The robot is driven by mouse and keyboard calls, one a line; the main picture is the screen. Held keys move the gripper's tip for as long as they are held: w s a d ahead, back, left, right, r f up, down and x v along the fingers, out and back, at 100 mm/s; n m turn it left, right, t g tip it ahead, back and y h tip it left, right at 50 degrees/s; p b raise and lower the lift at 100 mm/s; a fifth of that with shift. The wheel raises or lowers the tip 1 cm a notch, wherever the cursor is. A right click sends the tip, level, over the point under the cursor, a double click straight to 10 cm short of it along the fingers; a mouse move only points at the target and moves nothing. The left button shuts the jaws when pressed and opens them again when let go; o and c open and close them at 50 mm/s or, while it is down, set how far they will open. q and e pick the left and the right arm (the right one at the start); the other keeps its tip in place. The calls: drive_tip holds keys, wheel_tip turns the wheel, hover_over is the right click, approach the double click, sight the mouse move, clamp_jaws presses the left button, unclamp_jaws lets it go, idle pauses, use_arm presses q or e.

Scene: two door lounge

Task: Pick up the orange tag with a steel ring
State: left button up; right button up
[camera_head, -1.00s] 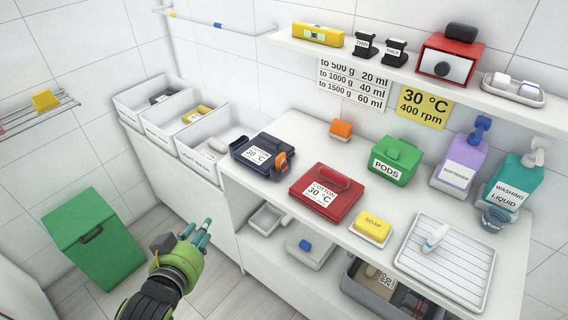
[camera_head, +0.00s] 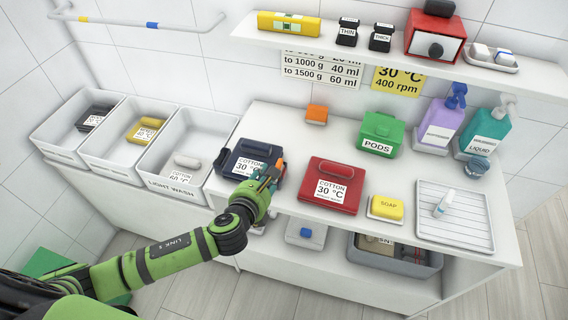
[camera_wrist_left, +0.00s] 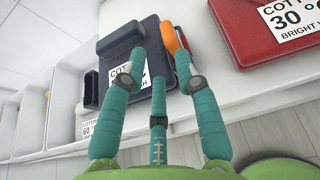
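The orange tag (camera_head: 281,163) is at the right edge of the dark blue cotton box (camera_head: 240,160), on the white counter. Only a small part of it shows past my fingers in the head view. In the left wrist view the orange tag (camera_wrist_left: 172,38) lies just beyond the tip of the right-hand finger. I cannot make out its steel ring. My left gripper (camera_head: 270,178) has its teal fingers spread at the box's front right corner; in the left wrist view the left gripper (camera_wrist_left: 158,62) is open, with nothing clearly held. My right gripper is not in view.
A red cotton box (camera_head: 331,186) stands close to the right of the tag. White bins (camera_head: 170,180) stand to the left. An orange block (camera_head: 316,114) sits farther back, left of the green pods box (camera_head: 380,134). A shelf (camera_head: 400,62) hangs above the counter.

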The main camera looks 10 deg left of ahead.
use_arm(q)
drive_tip(key=shift+w+d+f, duration=0.15)
drive_tip(key=shift+w+d, duration=0.3)
drive_tip(key=shift+w, duration=0.15)
drive_tip(key=shift+w+d+f, duration=0.1)
drive_tip(key=shift+w+f, duration=0.1)
drive_tip(key=shift+w, duration=0.15)
drive_tip(key=p+x, duration=0.1)
drive_tip(key=x, duration=0.2)
drive_tip(key=shift+f, duration=0.25)
drive_tip(key=shift+w+f, duration=0.25)
drive_tip(key=shift+w, duration=0.25)
drive_tip(key=c, duration=0.6)
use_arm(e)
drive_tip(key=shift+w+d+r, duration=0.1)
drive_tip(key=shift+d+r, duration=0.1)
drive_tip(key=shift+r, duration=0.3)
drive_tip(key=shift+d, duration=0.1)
